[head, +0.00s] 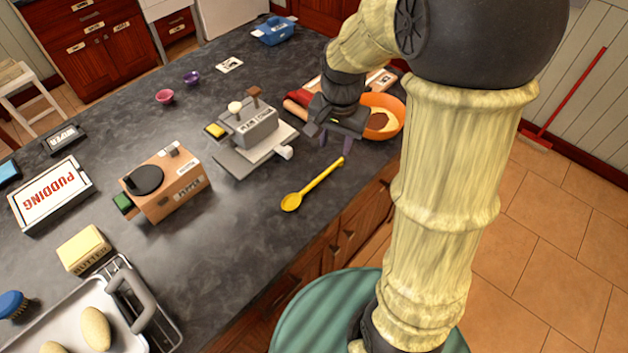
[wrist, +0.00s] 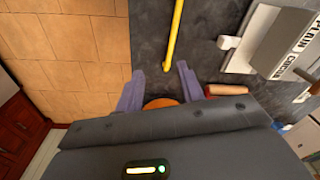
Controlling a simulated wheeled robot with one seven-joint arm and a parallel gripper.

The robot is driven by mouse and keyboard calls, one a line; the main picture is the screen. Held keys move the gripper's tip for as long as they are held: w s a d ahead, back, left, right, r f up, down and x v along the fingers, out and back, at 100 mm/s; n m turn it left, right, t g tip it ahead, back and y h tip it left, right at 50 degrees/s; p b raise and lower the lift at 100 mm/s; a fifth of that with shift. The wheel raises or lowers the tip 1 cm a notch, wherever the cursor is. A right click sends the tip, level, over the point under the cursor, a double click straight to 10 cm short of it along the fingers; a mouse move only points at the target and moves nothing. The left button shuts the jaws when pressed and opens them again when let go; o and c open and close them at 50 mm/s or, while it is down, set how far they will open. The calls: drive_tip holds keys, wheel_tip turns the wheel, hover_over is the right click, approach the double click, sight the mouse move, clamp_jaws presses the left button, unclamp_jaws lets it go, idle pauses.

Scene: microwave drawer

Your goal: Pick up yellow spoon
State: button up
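The yellow spoon (head: 312,184) lies flat on the dark countertop near its front edge. Its bowl points toward the lower left and its handle end lies just beside my gripper. In the wrist view its handle (wrist: 175,37) runs down from the top edge, ending between and slightly beyond the fingertips. The bowl is out of that view. My gripper (head: 335,141) is above the counter near the orange bowl, fingers pointing down. In the wrist view its two purple fingers (wrist: 158,73) are spread apart with nothing seen held between them.
A grey machine (head: 250,133) stands left of my gripper. An orange bowl (head: 387,112) sits right behind it, with a red rolling pin (head: 296,105) nearby. A brown box-like appliance (head: 166,182) stands further left. Counter around the spoon's bowl is clear.

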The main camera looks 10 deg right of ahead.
drive_tip(key=w+m, duration=0.1)
drive_tip(key=w+r+m, duration=0.1)
drive_tip(key=w, duration=0.1)
drive_tip(key=w+r+m+g, duration=0.1)
drive_tip(key=m, duration=0.1)
drive_tip(key=shift+w+r, duration=0.25)
drive_tip(key=shift+w, duration=0.1)
drive_tip(key=p, duration=0.2)
hover_over(324, 174)
drive_tip(key=d, duration=0.1)
drive_tip(key=f, duration=1.2)
drive_tip(key=shift+w+f, duration=0.15)
drive_tip(key=shift+w, duration=0.25)
drive_tip(key=shift+s+f, duration=0.1)
drive_tip(key=f, duration=0.2)
drive_tip(key=a+f+p, duration=0.1)
drive_tip(key=f, duration=0.1)
drive_tip(key=shift+s, duration=0.3)
drive_tip(key=shift+f, duration=0.5)
